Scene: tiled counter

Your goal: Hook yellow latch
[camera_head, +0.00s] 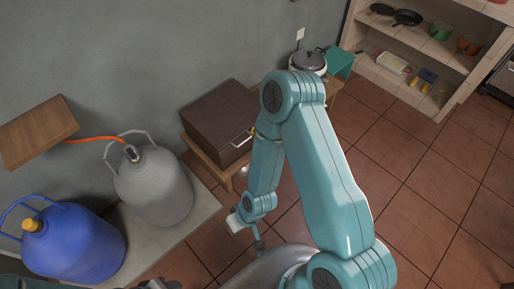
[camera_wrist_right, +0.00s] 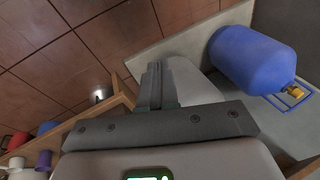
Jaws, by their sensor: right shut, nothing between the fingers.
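A brown box (camera_head: 222,122) with a metal handle (camera_head: 241,138) on its front sits on a low wooden stand (camera_head: 208,160) in the head view. A small yellow piece (camera_head: 253,131) shows at its right edge, partly hidden by my right arm; I cannot tell whether it is the latch. My right gripper (camera_wrist_right: 155,85) is shut and empty, its fingers together in the wrist view. In the head view its wrist hangs in front of the box, apart from it.
A grey gas cylinder (camera_head: 153,186) with an orange hose (camera_head: 95,139) and a blue cylinder (camera_head: 74,244) with a yellow cap (camera_head: 32,225) stand on a pale slab at left. A wooden shelf (camera_head: 38,130) juts from the wall. Tiled floor (camera_head: 440,190) is clear at right.

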